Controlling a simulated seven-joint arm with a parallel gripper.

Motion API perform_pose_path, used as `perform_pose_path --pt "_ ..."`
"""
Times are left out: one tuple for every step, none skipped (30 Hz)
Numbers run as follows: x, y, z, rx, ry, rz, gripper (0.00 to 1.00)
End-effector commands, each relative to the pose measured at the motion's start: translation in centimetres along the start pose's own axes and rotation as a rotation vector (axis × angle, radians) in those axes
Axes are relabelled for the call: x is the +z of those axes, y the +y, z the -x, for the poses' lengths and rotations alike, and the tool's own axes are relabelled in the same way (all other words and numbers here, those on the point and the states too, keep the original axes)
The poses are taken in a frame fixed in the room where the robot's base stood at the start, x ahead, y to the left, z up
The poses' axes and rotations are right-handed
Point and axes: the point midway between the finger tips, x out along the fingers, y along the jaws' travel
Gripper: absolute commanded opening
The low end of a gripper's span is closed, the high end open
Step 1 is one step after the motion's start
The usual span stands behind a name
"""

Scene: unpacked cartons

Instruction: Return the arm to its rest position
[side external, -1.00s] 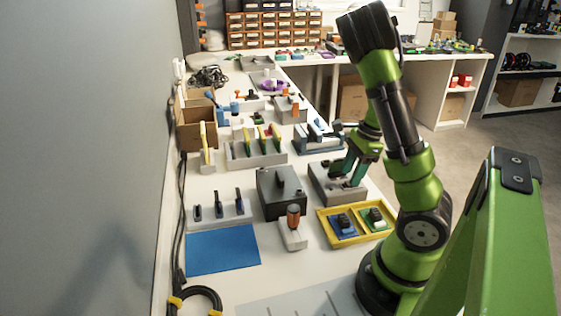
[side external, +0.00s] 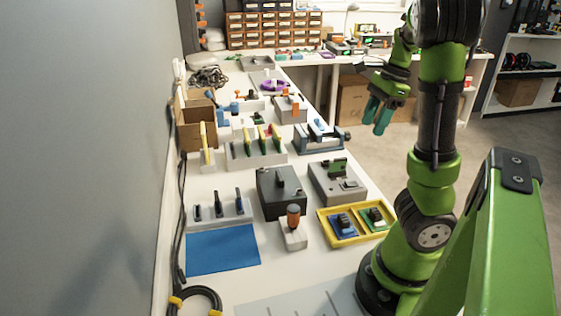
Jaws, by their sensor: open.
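My gripper (side external: 377,118) hangs in the air at the right of the bench, past its right edge, with the teal fingers pointing down. It is open and I see nothing between the fingers. My arm stands upright on the right, its upper end cut off by the top of the picture. A grey box (side external: 327,192) with a green part (side external: 335,166) on its top sits on the bench, to the lower left of the gripper and apart from it.
A yellow tray (side external: 326,228) with two compartments lies beside my base. A dark grey box (side external: 268,205), an orange-handled tool (side external: 293,213), a blue mat (side external: 208,257) and an open carton (side external: 187,138) are on the white bench (side external: 289,273). Open floor lies to the right.

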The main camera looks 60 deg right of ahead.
Motion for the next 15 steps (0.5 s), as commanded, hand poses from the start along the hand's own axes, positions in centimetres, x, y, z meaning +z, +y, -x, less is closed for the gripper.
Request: perform_pose_path --pt "0.0 0.0 0.0 0.0 0.001 0.0 0.49" --pt "0.0 0.0 0.0 0.0 0.001 0.0 0.49" --pt "0.0 0.0 0.0 0.0 0.001 0.0 0.49" --pt "0.0 0.0 0.0 0.0 0.001 0.0 0.49" --pt "0.0 0.0 0.0 0.0 0.0 0.0 0.49" --pt "0.0 0.0 0.0 0.0 0.0 0.0 0.49" --pt "0.0 0.0 0.0 -0.001 0.0 0.002 0.49" --pt "0.0 0.0 0.0 -0.001 0.002 0.009 0.49" --pt "-0.2 -0.1 0.0 -0.007 0.012 0.03 0.49" --pt "-0.5 -0.2 -0.1 -0.013 0.024 0.054 0.49" --pt "-0.5 -0.3 -0.5 -0.011 0.035 0.09 0.49" --pt "0.1 -0.4 -1.4 0.0 0.039 0.164 0.49" --pt "0.7 -0.4 -2.1 0.008 0.034 0.218 0.49" --pt "1.3 -0.5 -2.9 0.014 0.026 0.273 0.49" --pt "2.3 -0.4 -3.9 0.023 0.011 0.354 0.49"
